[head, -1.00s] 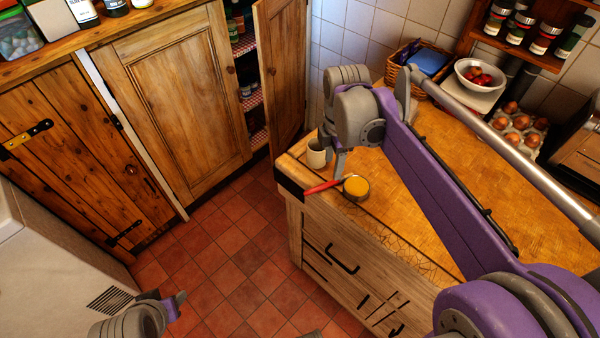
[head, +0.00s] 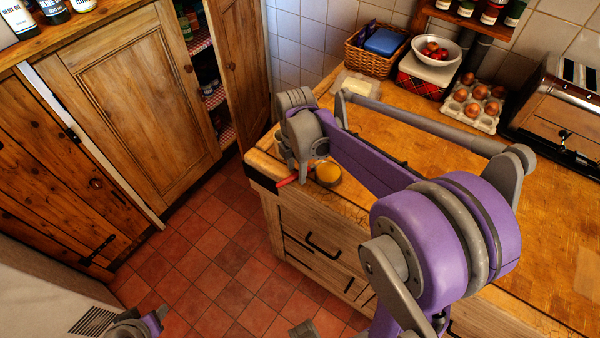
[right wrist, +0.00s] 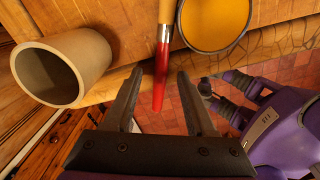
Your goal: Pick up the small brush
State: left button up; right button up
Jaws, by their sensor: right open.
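The small brush (right wrist: 160,80) has a red handle and a silvery ferrule, with a tan part beyond it. It lies at the counter's edge with the handle sticking out over the floor. In the head view its red handle (head: 286,182) shows beside my right gripper (head: 298,172). In the right wrist view the fingers of my right gripper (right wrist: 159,73) are open, one on each side of the handle, and apart from it. My left gripper (head: 152,322) shows only in part at the bottom left of the head view; its jaws are unclear.
A pale cup (right wrist: 75,65) lies left of the brush in the right wrist view. A round tin of yellow stuff (right wrist: 214,22) is close on its right. Basket (head: 375,45), bowl (head: 436,50), egg tray (head: 474,105) and toaster (head: 560,115) stand farther back on the counter (head: 540,220).

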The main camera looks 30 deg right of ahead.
jog(key=shift+f, duration=0.25)
grip_shut()
jog(key=shift+r, duration=0.1)
